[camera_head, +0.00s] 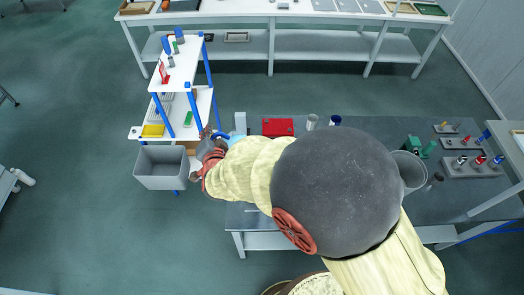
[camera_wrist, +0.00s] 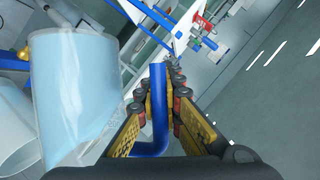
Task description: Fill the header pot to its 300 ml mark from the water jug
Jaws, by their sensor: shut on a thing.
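My gripper (camera_head: 213,160) is at the left end of the grey bench, largely covered by my own arm. In the wrist view my gripper (camera_wrist: 160,95) is shut on the blue handle (camera_wrist: 157,110) of the water jug. The clear water jug (camera_wrist: 75,90) is at the left of that view, with light blue water in it; the water line slants across its wall. In the head view only a small light blue part beside my gripper shows, probably the jug (camera_head: 235,138). A pale round vessel (camera_wrist: 15,140) shows partly behind the jug; I cannot tell whether it is the header pot. The 300 ml mark is not readable.
A white shelf unit with blue legs (camera_head: 184,62) stands left of my gripper, with a grey bin (camera_head: 160,167) beside it. On the grey bench (camera_head: 375,128) are a red case (camera_head: 278,127), small cylinders and racks at the right.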

